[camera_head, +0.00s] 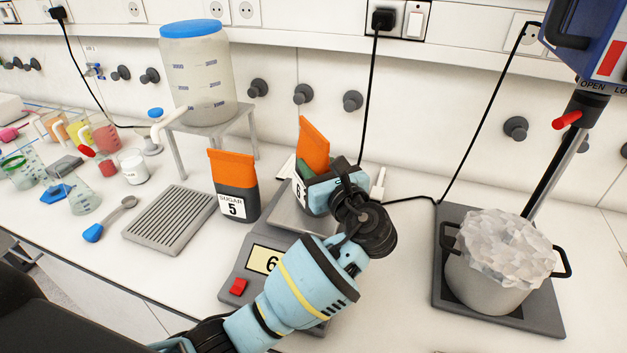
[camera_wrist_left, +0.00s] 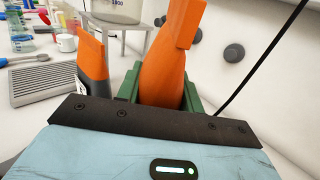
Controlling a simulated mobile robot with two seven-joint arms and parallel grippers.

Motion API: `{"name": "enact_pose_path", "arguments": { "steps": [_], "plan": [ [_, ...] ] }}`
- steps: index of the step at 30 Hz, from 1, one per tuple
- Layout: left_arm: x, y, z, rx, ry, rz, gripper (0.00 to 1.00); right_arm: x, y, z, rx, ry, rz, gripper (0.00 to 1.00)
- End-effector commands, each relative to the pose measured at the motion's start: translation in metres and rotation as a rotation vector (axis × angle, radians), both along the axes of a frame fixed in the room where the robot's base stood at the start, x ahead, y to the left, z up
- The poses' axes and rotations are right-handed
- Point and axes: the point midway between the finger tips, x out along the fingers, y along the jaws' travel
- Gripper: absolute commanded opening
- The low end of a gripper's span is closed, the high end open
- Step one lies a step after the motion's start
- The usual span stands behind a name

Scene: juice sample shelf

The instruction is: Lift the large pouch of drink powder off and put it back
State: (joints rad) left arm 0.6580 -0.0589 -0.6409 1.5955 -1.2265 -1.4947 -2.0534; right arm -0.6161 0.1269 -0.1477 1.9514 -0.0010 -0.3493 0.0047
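The large pouch (camera_head: 313,145) has an orange top and a white label with a 6. It stands upright over the plate of the scale (camera_head: 234,267); its base is hidden, so I cannot tell if it touches the plate. My left gripper (camera_head: 305,172) reaches it from the front right. In the left wrist view the pouch (camera_wrist_left: 168,70) fills the space between the green fingers, which appear to press on both sides, so the gripper looks shut on it. My right gripper is not in view.
A smaller orange and grey sugar pouch (camera_head: 234,180) labelled 5 stands close to the left of the scale. A ribbed grey rack (camera_head: 170,220) and a blue spoon (camera_head: 108,220) lie further left. A pot (camera_head: 485,285) on a dark base stands right. A tank stand (camera_head: 215,125) is behind.

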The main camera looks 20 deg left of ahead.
Motion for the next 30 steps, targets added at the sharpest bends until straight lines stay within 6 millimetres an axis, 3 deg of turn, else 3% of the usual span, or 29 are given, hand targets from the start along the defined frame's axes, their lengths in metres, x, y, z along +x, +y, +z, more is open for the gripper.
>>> {"name": "enact_pose_path", "arguments": {
  "steps": [1, 7, 22, 26, 30],
  "plan": [
    [0.000, 0.000, 0.000, 0.000, 0.000, 0.000, 0.24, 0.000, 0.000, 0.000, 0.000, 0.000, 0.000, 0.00],
    [0.000, 0.000, 0.000, -0.001, 0.001, 0.000, 0.00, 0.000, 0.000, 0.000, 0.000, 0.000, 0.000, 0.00],
    [0.000, 0.000, 0.005, -0.001, -0.005, 0.000, 0.00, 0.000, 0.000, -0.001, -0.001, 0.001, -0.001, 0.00],
    [0.000, 0.000, 0.016, -0.002, -0.008, 0.000, 0.00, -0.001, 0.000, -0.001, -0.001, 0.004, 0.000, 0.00],
    [0.000, -0.001, 0.040, -0.003, -0.010, -0.001, 0.00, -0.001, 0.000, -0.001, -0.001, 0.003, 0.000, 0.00]
  ]
}}
